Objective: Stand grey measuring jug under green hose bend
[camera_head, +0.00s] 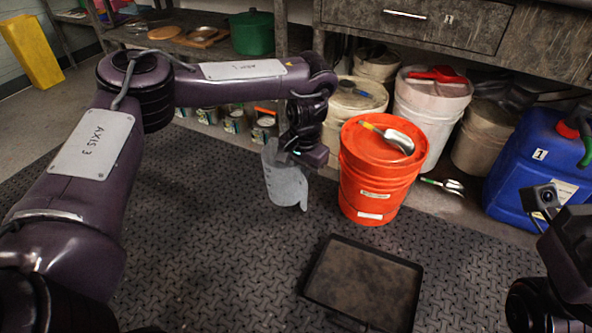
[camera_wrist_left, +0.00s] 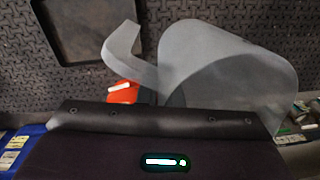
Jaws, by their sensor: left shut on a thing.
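The grey measuring jug (camera_head: 285,188) hangs roughly upright above the dark ribbed mat, left of the orange bucket. My left gripper (camera_head: 300,157) is shut on the jug near its top; the fingertips are partly hidden. In the left wrist view the grey jug (camera_wrist_left: 225,70) fills the middle right, with its handle (camera_wrist_left: 130,55) toward the left. A green curved piece (camera_head: 585,148) shows by the blue can at the right edge, cut off by the frame; I cannot tell whether it is the hose bend.
The orange bucket (camera_head: 377,182) with a scoop on its lid stands close right of the jug. A black-rimmed tray (camera_head: 418,300) lies on the mat. White buckets (camera_head: 430,105) and a blue can (camera_head: 530,165) stand behind. The mat left of the tray is clear.

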